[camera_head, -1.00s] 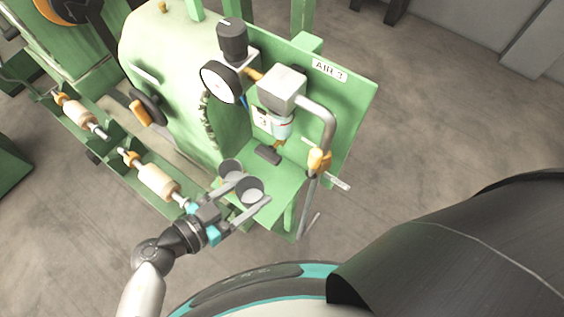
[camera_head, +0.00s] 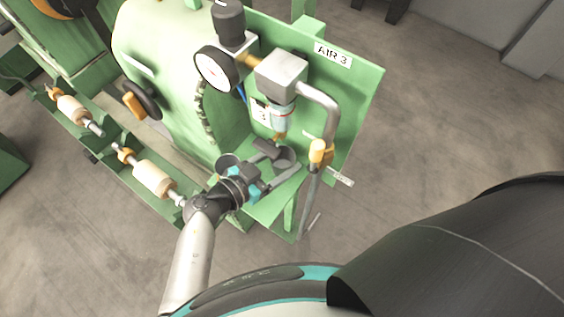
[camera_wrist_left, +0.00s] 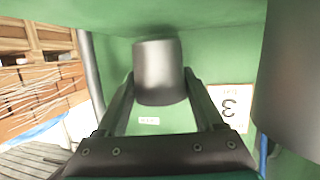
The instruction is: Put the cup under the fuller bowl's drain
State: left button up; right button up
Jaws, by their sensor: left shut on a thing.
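The dark grey cup (camera_head: 284,157) is between the fingers of my left gripper (camera_head: 281,162), which is shut on it. In the left wrist view the cup (camera_wrist_left: 158,75) sits between the two fingertips (camera_wrist_left: 158,85). Only this bowl shows clearly, so I cannot compare fill levels. My right gripper is not in view.
A second grey cup (camera_head: 228,161) stands left of the held one, partly behind my wrist. A pressure gauge (camera_head: 217,68), a grey block (camera_head: 281,76) and a bent pipe with an orange valve (camera_head: 319,152) crowd the green panel (camera_head: 350,85). Open floor lies right.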

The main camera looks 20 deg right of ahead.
pick_arm(q)
jog(key=shift+w+d+f, duration=0.15)
jog(key=shift+f, duration=0.45)
jog(key=shift+f, duration=0.15)
jog(key=o, duration=1.4)
jog(key=shift+c, duration=0.2)
